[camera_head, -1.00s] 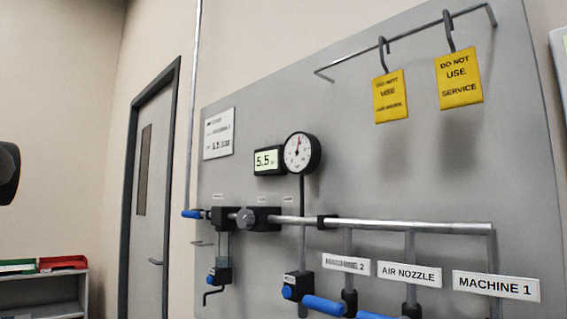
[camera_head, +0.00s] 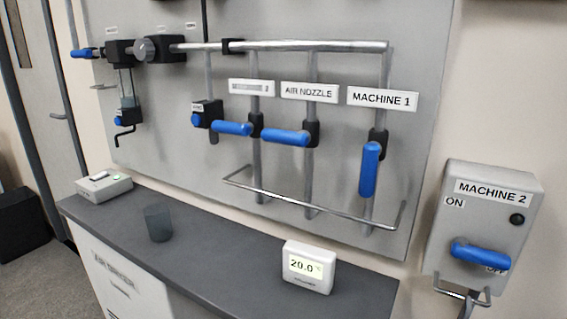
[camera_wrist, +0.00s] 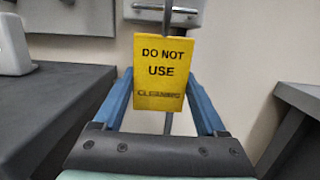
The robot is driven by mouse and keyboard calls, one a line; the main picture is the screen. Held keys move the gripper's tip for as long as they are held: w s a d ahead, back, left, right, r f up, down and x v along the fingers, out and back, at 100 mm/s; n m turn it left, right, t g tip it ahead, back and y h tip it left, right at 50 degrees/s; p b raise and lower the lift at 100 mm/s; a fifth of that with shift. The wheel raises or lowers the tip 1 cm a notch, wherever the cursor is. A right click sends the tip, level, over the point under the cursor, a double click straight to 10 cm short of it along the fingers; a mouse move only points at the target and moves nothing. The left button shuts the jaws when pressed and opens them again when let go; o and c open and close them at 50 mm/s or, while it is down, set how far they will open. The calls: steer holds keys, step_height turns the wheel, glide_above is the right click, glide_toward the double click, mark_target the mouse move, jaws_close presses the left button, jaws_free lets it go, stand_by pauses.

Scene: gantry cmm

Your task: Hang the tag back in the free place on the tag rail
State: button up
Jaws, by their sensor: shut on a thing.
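My gripper (camera_wrist: 159,82) is shut on a yellow tag (camera_wrist: 162,75) reading DO NOT USE CLEANING, its blue fingers at the tag's two sides. The tag is upright and faces the wrist camera. Its dark hook (camera_wrist: 168,17) rises above it, in front of a pale box (camera_wrist: 188,13). I cannot tell whether the hook touches anything there. My gripper and the tag are not in the head view. The upper rail with two hung yellow tags, seen in the earlier head frame, is out of view now.
The grey panel (camera_head: 165,125) carries pipes, blue valve handles and a low bent rod (camera_head: 310,205). The grey MACHINE 2 box (camera_head: 482,215) has a wire loop (camera_head: 462,297) below it. A dark bench top (camera_head: 215,245) bears a cup (camera_head: 158,223) and a 20.0 display (camera_head: 308,267).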

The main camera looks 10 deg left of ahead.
steer(key=shift+r+v, duration=0.2)
steer(key=shift+v, duration=1.1)
steer(key=shift+r+v, duration=0.2)
steer(key=shift+v, duration=1.15)
